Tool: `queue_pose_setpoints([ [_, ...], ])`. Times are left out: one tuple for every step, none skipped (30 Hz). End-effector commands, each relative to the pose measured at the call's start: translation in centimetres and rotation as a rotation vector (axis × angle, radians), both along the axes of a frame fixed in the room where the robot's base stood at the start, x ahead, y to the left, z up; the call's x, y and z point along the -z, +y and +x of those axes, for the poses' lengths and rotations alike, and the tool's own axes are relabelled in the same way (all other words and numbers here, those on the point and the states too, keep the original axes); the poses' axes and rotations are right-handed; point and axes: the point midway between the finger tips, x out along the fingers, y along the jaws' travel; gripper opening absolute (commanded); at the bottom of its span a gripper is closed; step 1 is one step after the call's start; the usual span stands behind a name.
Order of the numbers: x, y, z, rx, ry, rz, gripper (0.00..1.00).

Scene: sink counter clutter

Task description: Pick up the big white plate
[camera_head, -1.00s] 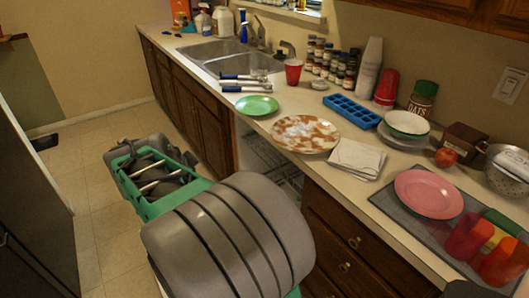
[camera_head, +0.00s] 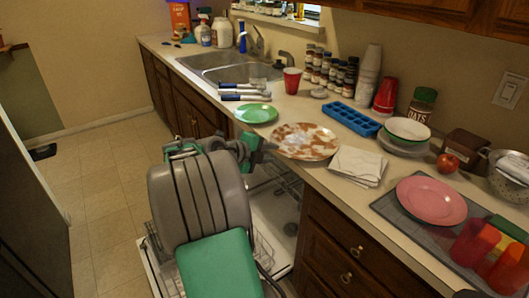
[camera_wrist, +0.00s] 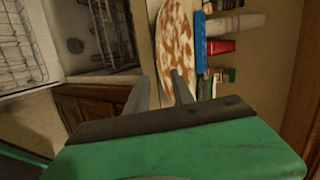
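A big white plate with brown smears (camera_head: 305,141) lies on the counter, between the green plate and the folded white cloth. It also shows upright in the wrist view (camera_wrist: 174,40), just beyond my fingertips. My gripper (camera_wrist: 160,77) is open, its two grey fingers apart with nothing between them. The plate's near part lies beyond and around the right finger; I cannot tell whether they touch. In the head view my arm hides most of the gripper near the counter's front edge.
A green plate (camera_head: 256,113), a folded white cloth (camera_head: 357,165), a blue ice tray (camera_head: 351,115) and a pink plate (camera_head: 431,200) lie around it. An open dishwasher with a rack (camera_wrist: 20,45) stands below the counter.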

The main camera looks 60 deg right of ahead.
Motion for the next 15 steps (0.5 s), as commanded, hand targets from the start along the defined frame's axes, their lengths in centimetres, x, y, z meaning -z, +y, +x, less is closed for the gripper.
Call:
queue_pose_setpoints([
  [0.4,-0.8,-0.4,0.004,0.003,0.003,0.29],
  [0.6,-1.3,-0.5,0.003,0.002,0.002,0.29],
  [0.9,-1.9,-0.7,0.004,0.003,0.002,0.29],
  [1.2,-2.3,-0.7,0.003,0.002,0.003,0.29],
  [1.3,-2.7,-0.8,0.003,0.001,0.001,0.29],
  [1.6,-3.1,-0.9,0.002,0.002,0.001,0.29],
  [1.8,-3.4,-1.0,0.002,0.003,0.002,0.29],
  [1.9,-3.6,-1.0,0.001,0.001,0.001,0.29],
  [2.1,-3.9,-1.1,0.0,0.001,0.001,0.29],
  [2.1,-4.1,-1.1,0.0,0.001,0.001,0.29],
  [2.2,-4.2,-1.2,0.001,0.0,0.001,0.29],
  [2.3,-4.2,-1.2,0.0,0.001,0.001,0.29],
  [2.3,-4.3,-1.2,0.0,0.001,0.001,0.29],
  [2.3,-4.3,-1.1,0.0,0.001,0.0,0.29],
  [2.3,-4.3,-1.1,-0.001,0.0,0.0,0.29],
])
